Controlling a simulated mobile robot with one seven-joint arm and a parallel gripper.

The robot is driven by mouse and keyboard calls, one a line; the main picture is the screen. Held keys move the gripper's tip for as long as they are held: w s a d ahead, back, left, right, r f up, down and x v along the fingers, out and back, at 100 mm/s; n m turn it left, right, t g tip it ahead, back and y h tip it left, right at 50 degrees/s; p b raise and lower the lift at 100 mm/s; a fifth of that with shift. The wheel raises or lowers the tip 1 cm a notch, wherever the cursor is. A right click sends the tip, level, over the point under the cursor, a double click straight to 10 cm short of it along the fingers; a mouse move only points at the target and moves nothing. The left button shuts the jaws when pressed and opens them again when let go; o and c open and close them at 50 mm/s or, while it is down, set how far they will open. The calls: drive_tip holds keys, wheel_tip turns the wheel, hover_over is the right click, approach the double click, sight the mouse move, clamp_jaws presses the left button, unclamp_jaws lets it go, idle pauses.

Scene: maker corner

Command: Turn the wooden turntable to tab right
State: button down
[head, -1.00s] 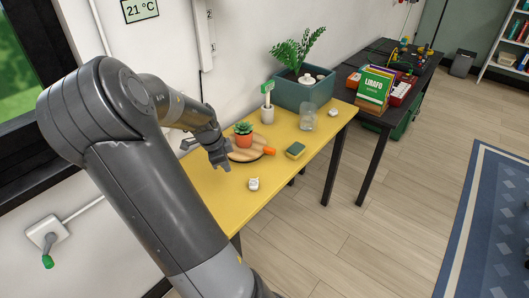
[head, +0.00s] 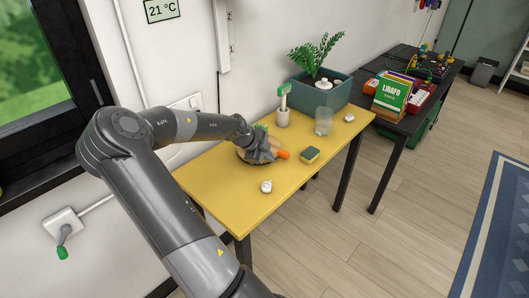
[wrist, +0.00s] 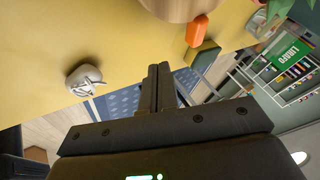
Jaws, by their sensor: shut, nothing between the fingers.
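The wooden turntable (head: 241,154) is a round disc on the yellow table, partly hidden behind my gripper in the head view. Its orange tab (head: 283,154) sticks out on the right side. A small green plant (head: 260,128) shows behind my gripper; its pot is hidden. My gripper (head: 270,157) is shut and empty, at the front of the turntable, just left of the tab. In the wrist view, the closed fingers (wrist: 158,88) are apart from the tab (wrist: 196,28) and the disc (wrist: 180,8). Contact is not clear in the head view.
A green and yellow sponge (head: 310,155) lies right of the tab. A small white object (head: 266,186) lies near the table's front edge.

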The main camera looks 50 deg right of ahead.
drive_tip(key=x, duration=0.3)
drive_tip(key=shift+s+d+f, duration=0.1)
drive_tip(key=shift+d+f, duration=0.1)
drive_tip(key=shift+f, duration=0.05)
drive_tip(key=d, duration=0.3)
drive_tip(key=shift+w+f, duration=0.3)
drive_tip(key=shift+w, duration=0.05)
drive_tip(key=shift+w+d, duration=0.2)
drive_tip(key=shift+d, duration=0.4)
drive_tip(key=shift+d, duration=0.15)
